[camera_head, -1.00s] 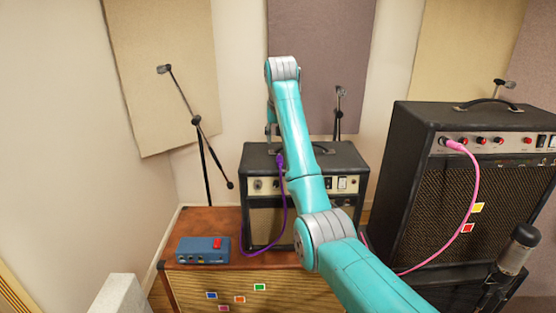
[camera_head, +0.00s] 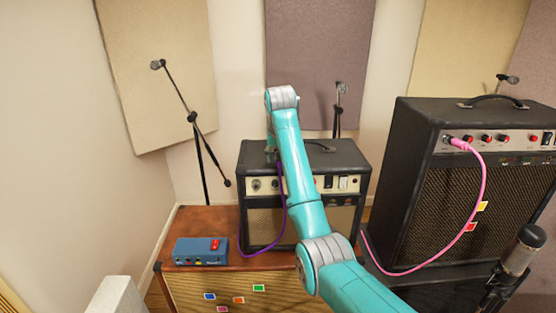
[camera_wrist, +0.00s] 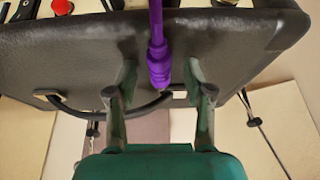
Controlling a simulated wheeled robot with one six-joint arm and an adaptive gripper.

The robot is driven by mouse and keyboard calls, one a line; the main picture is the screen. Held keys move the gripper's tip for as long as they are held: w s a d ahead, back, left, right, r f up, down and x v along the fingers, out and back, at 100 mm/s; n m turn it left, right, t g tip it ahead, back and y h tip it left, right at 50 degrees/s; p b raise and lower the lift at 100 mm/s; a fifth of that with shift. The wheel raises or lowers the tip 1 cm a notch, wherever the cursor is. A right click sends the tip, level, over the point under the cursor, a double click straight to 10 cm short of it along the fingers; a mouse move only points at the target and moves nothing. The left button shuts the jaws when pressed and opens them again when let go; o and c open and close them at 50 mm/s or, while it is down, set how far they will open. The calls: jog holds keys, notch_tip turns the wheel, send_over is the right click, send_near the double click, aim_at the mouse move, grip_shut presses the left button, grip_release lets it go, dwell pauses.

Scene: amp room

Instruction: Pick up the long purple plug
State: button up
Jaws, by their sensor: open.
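The long purple plug (camera_wrist: 158,62) shows in the wrist view, with its cord leading off the top edge. My gripper (camera_wrist: 162,75) is open, one finger on each side of the plug, with visible gaps to both. I cannot tell the depth between plug and fingers. In the head view, the purple cord (camera_head: 282,213) hangs down the front of the small black amp (camera_head: 335,159) and curves left at the bottom. My arm hides much of the plug and gripper there.
A blue pedal box (camera_head: 200,252) sits on the brown cabinet (camera_head: 184,220). A large amp (camera_head: 405,180) with a pink cable (camera_head: 482,190) stands at right. The small amp's handle (camera_wrist: 105,113) is near my fingers. Microphone stands (camera_head: 205,160) are behind.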

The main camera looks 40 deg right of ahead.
grip_shut()
jog(key=shift+r, duration=0.1)
